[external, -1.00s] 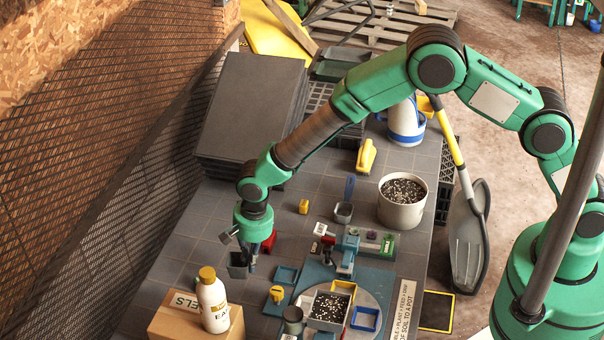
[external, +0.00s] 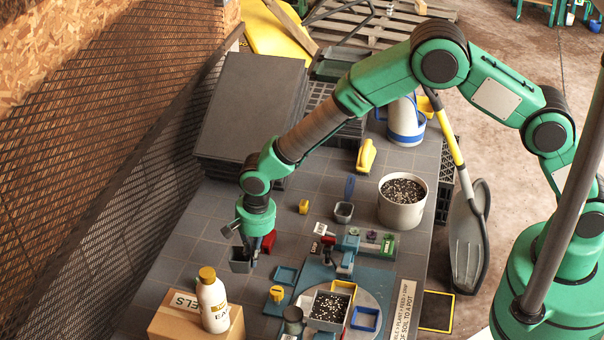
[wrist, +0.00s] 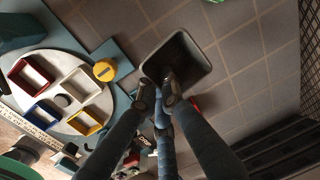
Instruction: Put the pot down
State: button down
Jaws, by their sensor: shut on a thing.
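A dark grey square pot (external: 240,261) hangs from my gripper (external: 250,252) in the external view, at the left part of the tiled table. In the wrist view my gripper (wrist: 166,92) is shut on the near wall of the pot (wrist: 187,62), with fingers on either side of its rim. The pot is upright or nearly so, and its inside looks empty. I cannot tell whether its base touches the table (external: 190,245). A blue square holder (external: 286,275) lies on the table just right of the pot.
A yellow-topped knob (external: 277,294) and a round turntable (external: 372,300) with coloured frames stand to the right. A white bottle (external: 213,303) stands on a cardboard box in front. A red object (external: 269,241) is close behind my gripper. Bare tiles lie left of the pot.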

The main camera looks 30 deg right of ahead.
jog(key=w+d+f, duration=0.1)
jog(key=d, duration=0.2)
jog(key=w+d+f+m+b, duration=0.1)
jog(key=d+f, duration=0.1)
jog(key=d, duration=0.1)
jog(key=w+d+f+m, duration=0.1)
jog(key=w+d, duration=0.1)
jog(key=d, duration=0.1)
jog(key=shift+d+f+b, duration=0.2)
jog(key=shift+d+b, duration=0.1)
jog(key=shift+b, duration=0.1)
jog(key=shift+w+a, duration=0.1)
jog(key=shift+a, duration=0.05)
jog(key=w+a, duration=0.3)
jog(key=w, duration=0.1)
jog(key=w+a+f+b, duration=0.1)
jog(key=w+a, duration=0.2)
jog(key=a, duration=0.1)
jog(key=w+a+b, duration=0.1)
jog(key=w+a, duration=0.2)
jog(key=w, duration=0.1)
jog(key=shift+w+a+f, duration=0.25)
jog(key=shift+w+a, duration=0.05)
jog(key=shift+w, duration=0.05)
jog(key=shift+f+b, duration=0.45)
jog(key=shift+f, duration=1.25)
jog(key=shift+f, duration=0.15)
